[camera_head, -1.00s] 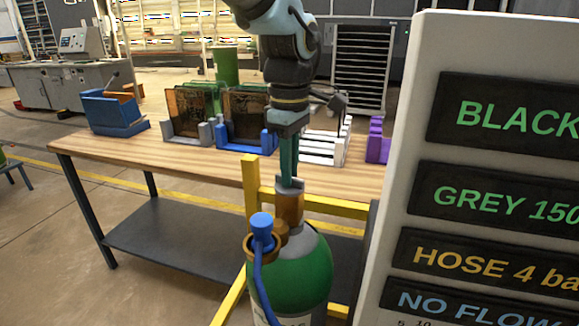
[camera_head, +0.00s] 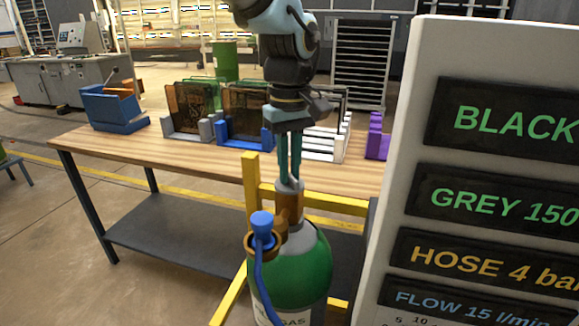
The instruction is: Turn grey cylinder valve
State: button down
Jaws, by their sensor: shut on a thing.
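The grey valve (camera_head: 289,187) sits on top of the brass neck (camera_head: 289,207) of a green gas cylinder (camera_head: 300,267) with a grey shoulder. My gripper (camera_head: 289,179) points straight down from above. Its two teal fingers are shut on the grey valve, one on each side, with a narrow gap between them higher up. A blue knob (camera_head: 262,222) with a blue hose stands on the brass fitting at the left of the neck. The cylinder's lower part is cut off by the picture edge.
A white display panel (camera_head: 400,150) stands close at the right; it reads "BLACK", "GREY 150", "HOSE 4 bar" and "FLOW 15 l/min". A yellow frame (camera_head: 252,190) stands around the cylinder. Behind is a wooden table (camera_head: 170,150) with coloured racks.

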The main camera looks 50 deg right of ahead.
aim_at(290, 175)
dwell(0.4)
jog(key=c, duration=0.9)
grip_release()
notch_tip(290, 175, up, 11)
jog(key=shift+f+b, duration=0.1)
jog(key=shift+b, duration=1)
